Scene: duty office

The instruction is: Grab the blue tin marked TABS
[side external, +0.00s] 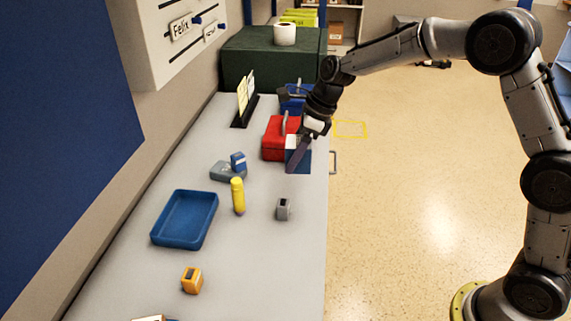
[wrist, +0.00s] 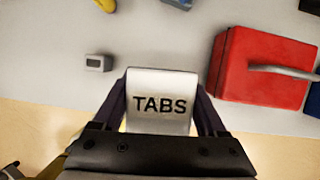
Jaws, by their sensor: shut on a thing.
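The blue tin marked TABS (side external: 304,160) shows in the side view with a white upper part and a dark blue lower part. In the wrist view its white face (wrist: 160,101) reads TABS and sits between my two fingers. My gripper (side external: 292,160) is shut on the tin, with one finger along its left side in the side view. The tin is near the right edge of the counter, just in front of the red box. I cannot tell whether its base touches the counter.
A red box (side external: 273,139) with a grey handle stands close behind the tin. A grey device (side external: 283,209), yellow bottle (side external: 238,196), blue tray (side external: 166,231) and orange device (side external: 192,280) stand nearer the camera. The counter's near right part is clear.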

